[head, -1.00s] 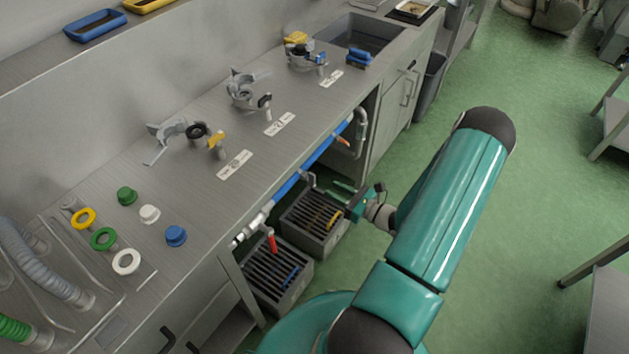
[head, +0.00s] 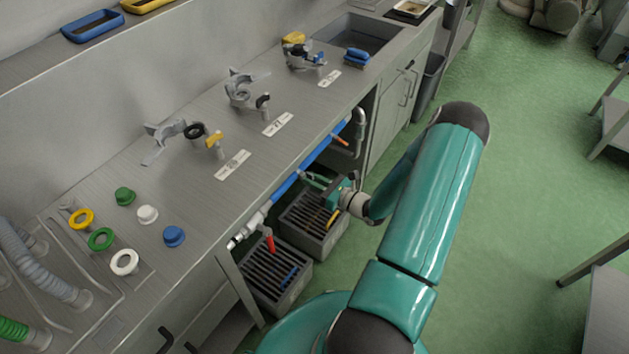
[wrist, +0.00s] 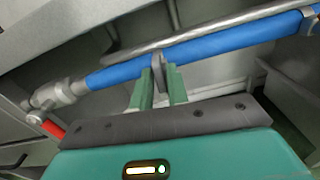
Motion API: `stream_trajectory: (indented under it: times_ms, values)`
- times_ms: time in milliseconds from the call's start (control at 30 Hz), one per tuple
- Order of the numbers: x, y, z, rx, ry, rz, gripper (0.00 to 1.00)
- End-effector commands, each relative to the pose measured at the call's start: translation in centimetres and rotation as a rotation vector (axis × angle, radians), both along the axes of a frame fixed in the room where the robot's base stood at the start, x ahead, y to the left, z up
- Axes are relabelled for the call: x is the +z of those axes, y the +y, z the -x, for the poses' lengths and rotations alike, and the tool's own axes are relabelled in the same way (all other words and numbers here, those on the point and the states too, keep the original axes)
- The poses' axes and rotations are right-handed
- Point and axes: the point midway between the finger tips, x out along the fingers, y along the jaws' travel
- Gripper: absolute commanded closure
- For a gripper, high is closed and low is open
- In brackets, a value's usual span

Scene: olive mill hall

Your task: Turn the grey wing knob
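The grey wing knob (wrist: 158,74) sits on the blue pipe (wrist: 212,46) under the counter's front edge. In the wrist view its flat wing stands between the two green fingers of my gripper (wrist: 160,84). The fingers are apart, one on each side of it; I cannot tell whether either touches. In the head view my gripper (head: 315,180) reaches the blue pipe (head: 287,185) from the right, and the knob is mostly hidden by the fingers there.
A red lever valve (head: 269,242) sits at the pipe's lower left end, and an orange handle (head: 338,138) at its upper right. Grey slatted crates (head: 277,284) stand on the floor below. Clamps and coloured caps lie on the counter (head: 215,195).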

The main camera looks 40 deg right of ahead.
Motion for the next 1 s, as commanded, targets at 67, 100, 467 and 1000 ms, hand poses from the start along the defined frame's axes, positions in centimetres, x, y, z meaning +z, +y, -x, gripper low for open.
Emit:
stream_trajectory:
  times_ms: [67, 100, 467, 1000]
  values:
    - [0.00, -0.01, 0.01, 0.000, 0.000, -0.001, 1.00]
    - [0.00, -0.01, 0.01, 0.000, 0.001, -0.002, 1.00]
    - [0.00, -0.07, -0.01, 0.000, 0.036, -0.102, 1.00]
    - [-0.12, -0.32, -0.09, 0.000, 0.189, -0.542, 1.00]
